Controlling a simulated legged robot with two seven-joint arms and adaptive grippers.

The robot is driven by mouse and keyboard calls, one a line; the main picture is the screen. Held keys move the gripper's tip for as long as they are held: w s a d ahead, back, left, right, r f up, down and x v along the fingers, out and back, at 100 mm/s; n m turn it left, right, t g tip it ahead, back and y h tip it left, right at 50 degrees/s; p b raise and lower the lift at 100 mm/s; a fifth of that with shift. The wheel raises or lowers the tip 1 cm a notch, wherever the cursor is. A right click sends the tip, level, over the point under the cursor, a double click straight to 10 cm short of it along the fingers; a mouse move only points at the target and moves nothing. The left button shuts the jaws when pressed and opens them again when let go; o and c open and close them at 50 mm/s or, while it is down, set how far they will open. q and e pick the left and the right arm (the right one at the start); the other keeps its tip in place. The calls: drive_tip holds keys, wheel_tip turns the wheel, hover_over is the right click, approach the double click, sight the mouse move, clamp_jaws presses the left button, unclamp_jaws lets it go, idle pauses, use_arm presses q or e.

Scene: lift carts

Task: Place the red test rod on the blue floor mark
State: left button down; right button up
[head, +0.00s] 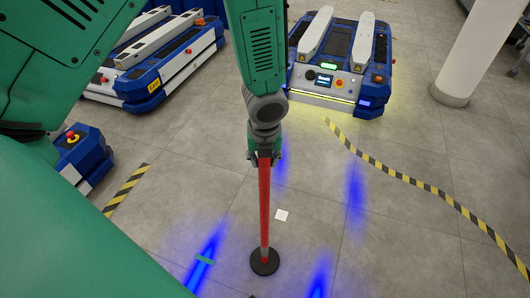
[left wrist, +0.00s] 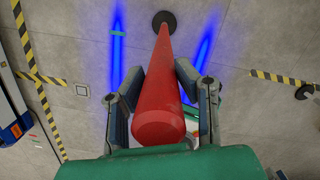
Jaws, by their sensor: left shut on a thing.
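The red test rod (head: 264,210) hangs or stands near upright, with a black round base (head: 265,264) at its lower end. My left gripper (head: 264,155) is shut on the rod's upper end. In the left wrist view the rod (left wrist: 162,95) runs between the two fingers (left wrist: 164,98) toward its base (left wrist: 164,17). I cannot tell whether the base touches the floor. Blue streaks lie on the floor: one left of the base (head: 206,257), one right of it (head: 319,277), and others farther back (head: 355,190). The base is between the two near streaks. My right gripper is not in view.
A blue-and-white lift cart (head: 340,65) stands at the back, another (head: 155,65) at back left, and a small blue unit (head: 82,155) at left. A white column (head: 478,50) is at right. Yellow-black tape (head: 430,186) curves along the right.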

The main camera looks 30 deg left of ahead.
use_arm(q)
drive_tip(key=c, duration=1.2)
unclamp_jaws()
drive_tip(key=shift+f, duration=0.1)
drive_tip(key=r+p, duration=0.1)
drive_tip(key=r, duration=0.3)
drive_tip(key=s+r+p, duration=0.1)
drive_tip(key=r, duration=0.3)
drive_tip(key=d+r+p, duration=0.1)
drive_tip(key=r, duration=0.3)
drive_tip(key=shift+s+p, duration=0.25)
drive_tip(key=shift+p, duration=0.15)
drive_tip(key=s+d+f+n+g+h, duration=0.1)
drive_tip(key=s+d+f+n+h, duration=0.1)
drive_tip(key=s+f+n, duration=1.1)
drive_tip(key=s+a+f+n, duration=0.2)
drive_tip(key=s+f+n, duration=0.1)
drive_tip(key=n, duration=0.4)
drive_tip(key=s+a+f+n+y, duration=0.1)
drive_tip(key=s+f+n, duration=0.3)
drive_tip(key=n, duration=0.4)
drive_tip(key=shift+s+a+f, duration=0.2)
drive_tip(key=shift+s+a, duration=0.3)
drive_tip(key=shift+s, duration=0.25)
